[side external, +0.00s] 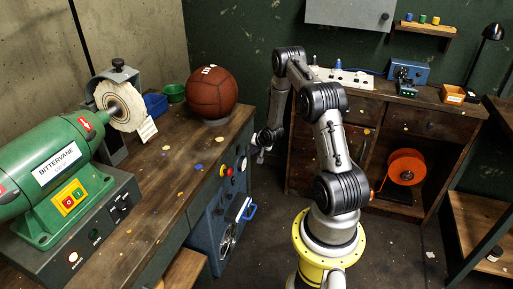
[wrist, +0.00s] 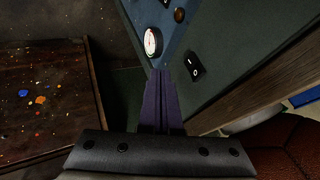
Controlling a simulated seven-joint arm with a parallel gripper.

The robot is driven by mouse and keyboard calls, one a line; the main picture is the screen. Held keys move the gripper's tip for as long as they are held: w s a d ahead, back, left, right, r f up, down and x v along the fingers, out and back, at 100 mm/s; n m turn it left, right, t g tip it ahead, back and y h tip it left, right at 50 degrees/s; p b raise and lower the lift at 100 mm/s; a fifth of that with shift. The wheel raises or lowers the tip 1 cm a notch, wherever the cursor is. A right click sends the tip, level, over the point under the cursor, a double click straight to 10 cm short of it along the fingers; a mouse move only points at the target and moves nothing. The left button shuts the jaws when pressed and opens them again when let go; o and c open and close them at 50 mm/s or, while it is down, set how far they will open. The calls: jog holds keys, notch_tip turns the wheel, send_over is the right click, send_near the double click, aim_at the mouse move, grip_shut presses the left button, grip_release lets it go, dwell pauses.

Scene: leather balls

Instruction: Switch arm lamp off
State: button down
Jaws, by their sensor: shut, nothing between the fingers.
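A black arm lamp (side external: 492,32) stands at the back right in the side external view; I cannot tell whether it is lit. A black rocker switch (wrist: 194,68) marked I and O sits on a dark green panel in the wrist view. I cannot tell which device it belongs to, and I cannot make it out in the side external view. My gripper (wrist: 161,74) is shut and empty, with its dark purple fingertips just left of the switch and apart from it in the picture. In the side external view my gripper (side external: 262,155) is beside the bench's front right corner.
A leather ball (side external: 212,92) rests on the workbench (side external: 180,165) near my arm. A green grinder (side external: 65,185) stands at the left. The bench front carries a blue control panel (side external: 222,215) with a dial (wrist: 153,42). A back cabinet holds an orange reel (side external: 406,166).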

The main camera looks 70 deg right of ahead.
aim_at(238, 150)
jog(key=shift+w+r, duration=0.15)
jog(key=shift+w, duration=0.85)
jog(key=shift+w+r, duration=0.1)
jog(key=shift+w, duration=0.9)
jog(key=shift+w, duration=0.1)
jog(key=shift+w+r, duration=0.15)
jog(key=shift+w, duration=0.1)
jog(key=shift+r, duration=0.1)
jog(key=shift+r, duration=0.7)
jog(key=shift+s, duration=0.15)
